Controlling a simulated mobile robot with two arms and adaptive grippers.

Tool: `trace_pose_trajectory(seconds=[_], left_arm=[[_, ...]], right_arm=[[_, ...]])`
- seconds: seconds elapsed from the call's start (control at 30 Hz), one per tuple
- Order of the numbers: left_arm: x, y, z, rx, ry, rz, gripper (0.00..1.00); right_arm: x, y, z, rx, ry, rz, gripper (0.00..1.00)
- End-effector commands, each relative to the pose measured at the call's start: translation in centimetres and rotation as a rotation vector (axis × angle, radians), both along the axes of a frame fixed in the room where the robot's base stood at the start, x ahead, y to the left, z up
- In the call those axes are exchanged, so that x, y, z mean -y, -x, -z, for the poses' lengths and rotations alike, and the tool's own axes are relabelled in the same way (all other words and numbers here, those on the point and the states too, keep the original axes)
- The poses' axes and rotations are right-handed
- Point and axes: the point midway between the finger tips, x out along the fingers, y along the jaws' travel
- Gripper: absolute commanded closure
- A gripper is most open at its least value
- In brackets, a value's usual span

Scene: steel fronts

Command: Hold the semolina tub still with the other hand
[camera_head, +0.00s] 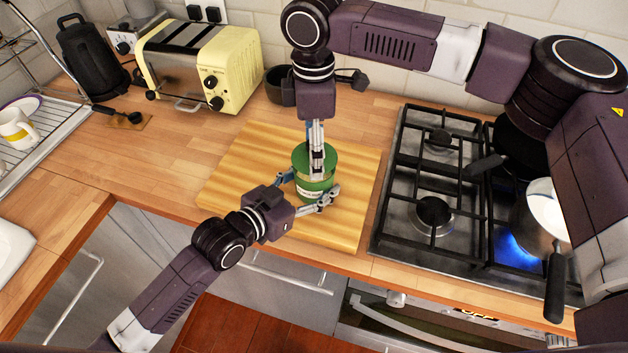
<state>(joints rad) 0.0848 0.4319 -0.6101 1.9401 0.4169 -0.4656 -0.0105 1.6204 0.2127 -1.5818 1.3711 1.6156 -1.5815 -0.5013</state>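The semolina tub (315,188) is a green round tub with a pale label, standing upright on a wooden board. Its green lid (300,154) is on top. My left gripper (312,186) comes in from the lower left, with one finger at each side of the tub. Whether both fingers press on it is not clear. My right gripper (317,170) points straight down from above, its fingertips at the top of the lid. Its fingers look close together and hide the lid's middle, so their grip cannot be made out.
The board (240,179) has bare room left of the tub. Right of it is a gas hob (388,221) with a lit burner and a pan (534,237). A yellow toaster (185,68) and dark bowl (275,89) stand behind. A dish rack (50,133) is at far left.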

Motion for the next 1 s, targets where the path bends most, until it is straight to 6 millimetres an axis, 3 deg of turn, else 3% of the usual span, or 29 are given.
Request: trace_pose_trajectory(seconds=[0.03,0.47,1.0], left_arm=[[0.0,0.3,1.0,-0.018,-0.011,0.002,0.74],[0.0,0.3,1.0,-0.018,-0.011,0.002,0.74],[0.0,0.3,1.0,-0.018,-0.011,0.002,0.74]], right_arm=[[-0.1,0.0,-0.2,0.001,-0.002,0.0,0.66],[-0.1,0.1,-1.0,0.001,0.0,-0.001,0.66],[-2.2,3.1,-2.8,0.001,-0.001,-0.002,0.66]])
